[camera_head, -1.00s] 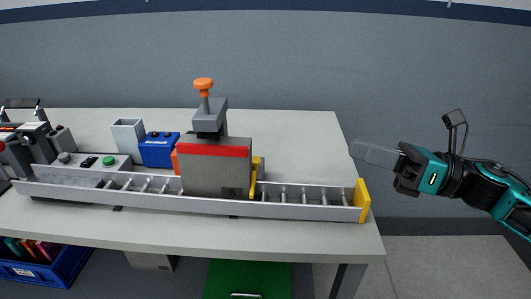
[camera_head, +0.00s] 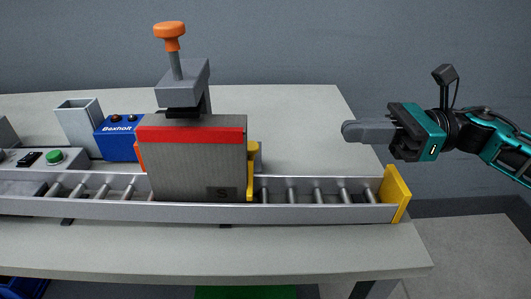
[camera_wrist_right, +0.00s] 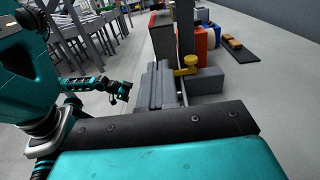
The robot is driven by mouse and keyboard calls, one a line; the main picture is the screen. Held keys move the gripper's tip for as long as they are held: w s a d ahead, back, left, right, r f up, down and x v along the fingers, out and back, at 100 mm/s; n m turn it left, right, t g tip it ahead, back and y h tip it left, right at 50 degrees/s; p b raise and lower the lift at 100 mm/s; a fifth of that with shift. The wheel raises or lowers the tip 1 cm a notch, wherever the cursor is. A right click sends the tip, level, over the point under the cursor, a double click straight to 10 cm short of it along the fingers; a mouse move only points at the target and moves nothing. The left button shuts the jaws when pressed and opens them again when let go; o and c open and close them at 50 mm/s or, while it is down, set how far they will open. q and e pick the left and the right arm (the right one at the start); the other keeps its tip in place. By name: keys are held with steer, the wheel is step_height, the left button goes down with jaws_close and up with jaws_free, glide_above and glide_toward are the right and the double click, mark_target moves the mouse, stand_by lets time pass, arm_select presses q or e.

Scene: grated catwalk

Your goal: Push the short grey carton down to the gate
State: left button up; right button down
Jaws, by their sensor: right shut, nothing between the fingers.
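The short grey carton (camera_head: 198,165) has a red band along its top and an S label low on its front. It stands upright on the roller track (camera_head: 320,213), under a grey press head with an orange knob (camera_head: 169,32). A yellow upright piece (camera_head: 252,172) is at its right side. A yellow plate (camera_head: 396,194), perhaps the gate, closes the track's right end. My right gripper (camera_head: 347,131) is shut and empty, above and behind that end, well right of the carton. In the right wrist view, a black gripper (camera_wrist_right: 121,89) on a teal arm, apparently my left, is small; its jaws are unclear.
A blue box (camera_head: 118,138), a grey open-topped holder (camera_head: 80,124) and a green button (camera_head: 54,156) are left of the carton. Bare rollers lie between the carton and the end plate. The tabletop (camera_head: 300,120) behind is clear.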

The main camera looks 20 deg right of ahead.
arm_select(q)
steer(key=p, duration=0.1)
steer(key=a+p, duration=0.1)
steer(key=shift+s+a+r+p, duration=0.1)
steer(key=shift+s+r+p, duration=0.1)
steer(key=shift+s+p, duration=0.1)
arm_select(e)
steer(key=x, duration=1.4)
steer(key=shift+f, duration=0.4)
steer(key=shift+w, duration=0.1)
